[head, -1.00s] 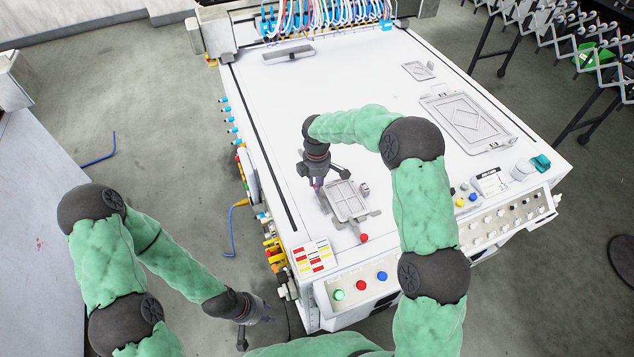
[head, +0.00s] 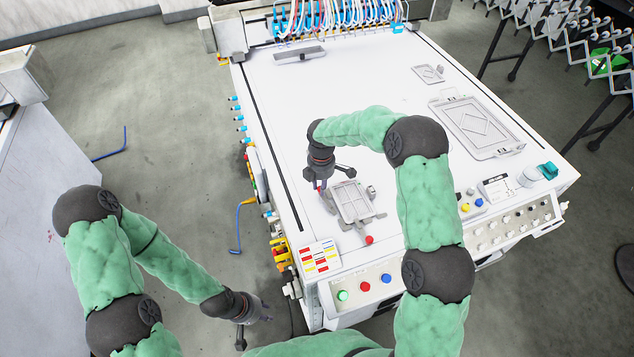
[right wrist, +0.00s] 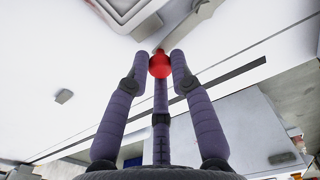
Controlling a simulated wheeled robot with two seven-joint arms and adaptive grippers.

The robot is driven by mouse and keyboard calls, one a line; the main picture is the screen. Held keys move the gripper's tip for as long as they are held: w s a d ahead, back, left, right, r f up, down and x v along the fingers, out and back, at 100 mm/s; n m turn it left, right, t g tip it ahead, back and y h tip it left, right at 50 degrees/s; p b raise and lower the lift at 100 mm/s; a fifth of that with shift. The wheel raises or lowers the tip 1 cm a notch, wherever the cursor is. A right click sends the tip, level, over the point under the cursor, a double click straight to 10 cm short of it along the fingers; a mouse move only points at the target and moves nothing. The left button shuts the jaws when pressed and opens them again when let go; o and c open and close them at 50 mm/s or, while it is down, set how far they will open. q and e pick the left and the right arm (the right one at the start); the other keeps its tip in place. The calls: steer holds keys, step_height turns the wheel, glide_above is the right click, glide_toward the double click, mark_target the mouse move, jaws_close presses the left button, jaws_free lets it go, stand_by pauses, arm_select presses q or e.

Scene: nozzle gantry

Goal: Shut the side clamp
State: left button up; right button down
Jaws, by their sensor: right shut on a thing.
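A grey rectangular frame fixture (head: 352,203) sits on the white machine top near its front left corner. A red knob (head: 369,240) stands at the fixture's front end. My right gripper (head: 322,190) is lowered at the fixture's left side. In the right wrist view its fingers are shut on a red knob (right wrist: 160,64), which joins a grey arm leading towards the fixture (right wrist: 128,8). The side clamp is mostly hidden behind the gripper in the head view. My left gripper (head: 258,325) is open and empty, low beside the machine's front left corner.
A larger grey frame plate (head: 478,125) and a small grey plate (head: 428,74) lie further right. A grey bar (head: 299,55) lies near the cable bank at the back. Front buttons (head: 365,286) line the near edge. The middle of the white top is clear.

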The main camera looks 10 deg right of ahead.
steer(key=n, duration=0.1)
steer(key=s+a+n+p, duration=0.1)
steer(key=n, duration=0.1)
steer(key=shift+a+r, duration=0.1)
steer(key=shift+a, duration=0.15)
steer(key=n+p, duration=0.1)
steer(key=s+a+n+p, duration=0.1)
steer(key=n, duration=0.1)
steer(key=n+p, duration=0.1)
steer(key=shift+s+a, duration=0.3)
steer(key=n+p, duration=0.1)
steer(key=s+n, duration=0.1)
steer(key=n, duration=0.1)
steer(key=s+a+n+p, duration=0.1)
steer(key=shift+s+n+p, duration=0.1)
steer(key=shift+n+p, duration=0.2)
steer(key=shift+n, duration=0.1)
steer(key=shift+s+n+p, duration=0.45)
steer(key=shift+n+p, duration=0.05)
steer(key=shift+n, duration=0.4)
steer(key=shift+s+n+p, duration=0.45)
steer(key=shift+n+p, duration=0.05)
steer(key=shift+n, duration=0.4)
steer(key=c, duration=1.1)
jaws_free()
steer(key=shift+d, duration=0.1)
